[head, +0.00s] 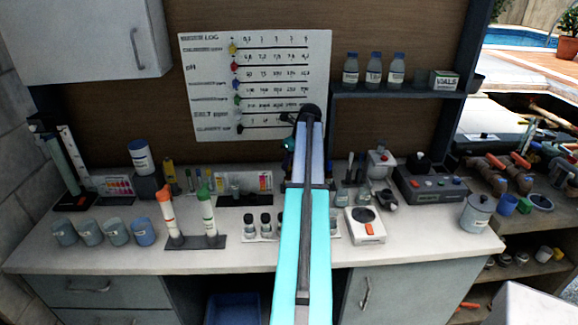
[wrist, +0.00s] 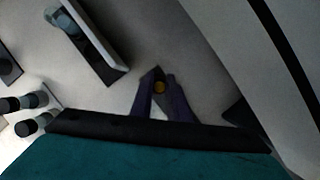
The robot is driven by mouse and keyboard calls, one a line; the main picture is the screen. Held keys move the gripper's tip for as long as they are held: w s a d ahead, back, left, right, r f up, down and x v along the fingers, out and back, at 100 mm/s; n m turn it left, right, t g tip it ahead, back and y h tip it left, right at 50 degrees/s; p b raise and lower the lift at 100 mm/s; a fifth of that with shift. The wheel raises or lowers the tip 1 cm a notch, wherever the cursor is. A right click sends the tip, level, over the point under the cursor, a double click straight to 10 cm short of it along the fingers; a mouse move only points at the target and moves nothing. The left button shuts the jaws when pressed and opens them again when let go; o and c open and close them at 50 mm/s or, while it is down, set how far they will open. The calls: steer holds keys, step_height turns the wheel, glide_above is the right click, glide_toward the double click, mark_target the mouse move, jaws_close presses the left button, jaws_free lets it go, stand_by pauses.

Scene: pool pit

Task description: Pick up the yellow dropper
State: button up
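A black stand with a pale board (wrist: 92,45) and dark-capped small bottles (wrist: 25,115) are near the fingers on the left. An orange-capped tube (head: 167,210) and a green-capped tube (head: 208,212) stand on a rack further left. A scale (head: 365,224) is to the right.

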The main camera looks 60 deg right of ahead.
step_height(320, 180, up, 8)
steer(key=b, duration=0.2)
steer(key=shift+r+b, duration=0.25)
steer(key=shift+b, duration=0.05)
steer(key=shift+r, duration=0.5)
steer(key=shift+r, duration=0.15)
